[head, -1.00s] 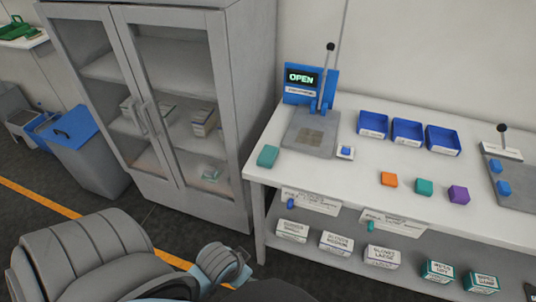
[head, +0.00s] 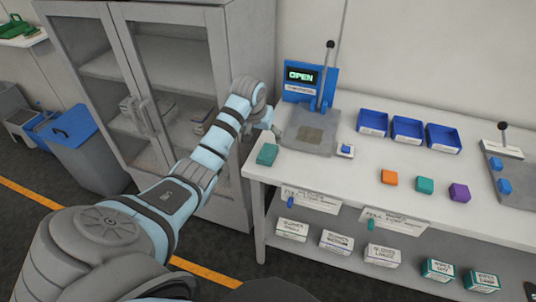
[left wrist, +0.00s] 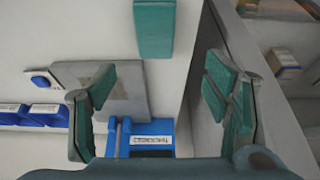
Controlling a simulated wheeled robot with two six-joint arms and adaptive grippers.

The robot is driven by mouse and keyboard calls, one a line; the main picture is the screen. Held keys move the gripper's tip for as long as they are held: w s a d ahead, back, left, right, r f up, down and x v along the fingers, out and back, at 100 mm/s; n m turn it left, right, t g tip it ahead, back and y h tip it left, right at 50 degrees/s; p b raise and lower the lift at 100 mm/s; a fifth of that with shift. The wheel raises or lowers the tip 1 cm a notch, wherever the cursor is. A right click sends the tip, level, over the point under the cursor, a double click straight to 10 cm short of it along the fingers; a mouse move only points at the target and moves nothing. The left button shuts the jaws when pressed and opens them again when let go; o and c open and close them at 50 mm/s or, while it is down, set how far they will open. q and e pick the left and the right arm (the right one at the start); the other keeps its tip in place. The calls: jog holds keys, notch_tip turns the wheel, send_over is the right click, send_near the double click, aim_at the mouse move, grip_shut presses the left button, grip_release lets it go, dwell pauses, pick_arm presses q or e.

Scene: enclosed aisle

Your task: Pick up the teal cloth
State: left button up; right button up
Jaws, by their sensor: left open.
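A flat teal folded piece, which looks like the teal cloth (head: 267,154), lies at the left front corner of the white table. In the left wrist view the cloth (left wrist: 154,28) shows at the top centre, beyond the fingertips. My left gripper (left wrist: 160,92) is open and empty, its two teal-padded fingers wide apart. In the head view it is mostly hidden at the end of my left arm, just behind and above the cloth, and apart from it. A second teal item (head: 424,186) sits farther right, between an orange and a purple one. My right gripper is not in view.
A blue press (head: 310,83) with an OPEN display and an upright lever stands behind the cloth. A grey glass-door cabinet (head: 228,60) stands close on the left. Blue trays (head: 407,131) are at the back of the table (head: 325,172). Labelled boxes fill the shelf below.

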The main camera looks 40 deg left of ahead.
aim_at(268, 150)
pick_arm(q)
jog(key=x, duration=0.3)
jog(key=b+x, duration=0.1)
jog(key=x, duration=0.2)
jog(key=b+x, duration=0.1)
jog(key=x, duration=0.2)
jog(key=shift+w+d+f, duration=0.15)
jog(key=shift+d+f, duration=0.2)
jog(key=shift+f, duration=0.2)
jog(key=c, duration=1)
